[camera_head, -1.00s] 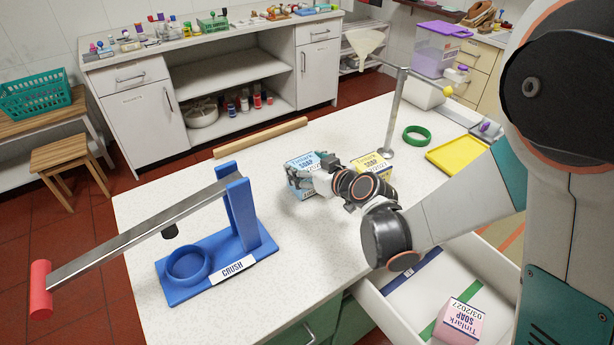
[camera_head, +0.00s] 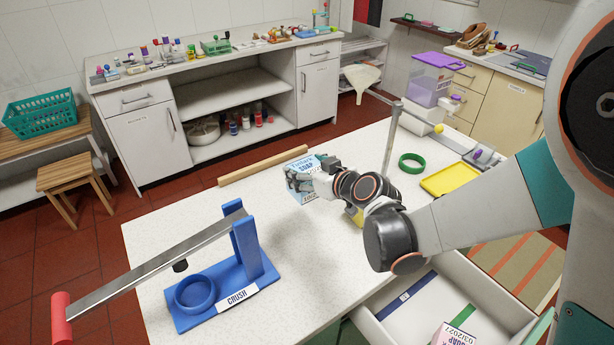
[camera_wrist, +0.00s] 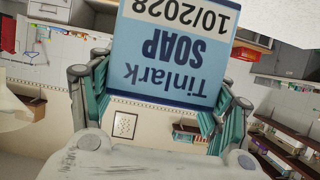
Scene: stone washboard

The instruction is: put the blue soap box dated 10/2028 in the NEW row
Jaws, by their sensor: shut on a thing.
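The blue soap box (camera_head: 299,168) is held by my gripper (camera_head: 312,180) above the white worktop. In the wrist view the blue soap box (camera_wrist: 170,55) shows "Tinlark SOAP 10/2028" upside down between the two teal fingers of my gripper (camera_wrist: 155,105). A yellow soap box (camera_head: 355,215) stands on the worktop, mostly hidden behind my arm. A pink soap box (camera_head: 455,336) dated 03/2027 is in the open drawer (camera_head: 420,313), cut off by the frame's lower edge. Green and blue strips lie on the drawer's floor. No NEW label is readable.
A blue crush press (camera_head: 225,290) with a long red-ended lever stands at the worktop's front left. A wooden bar (camera_head: 262,165) lies along the back edge. A metal post (camera_head: 391,140), a green ring (camera_head: 412,163) and a yellow tray (camera_head: 450,180) are to the right.

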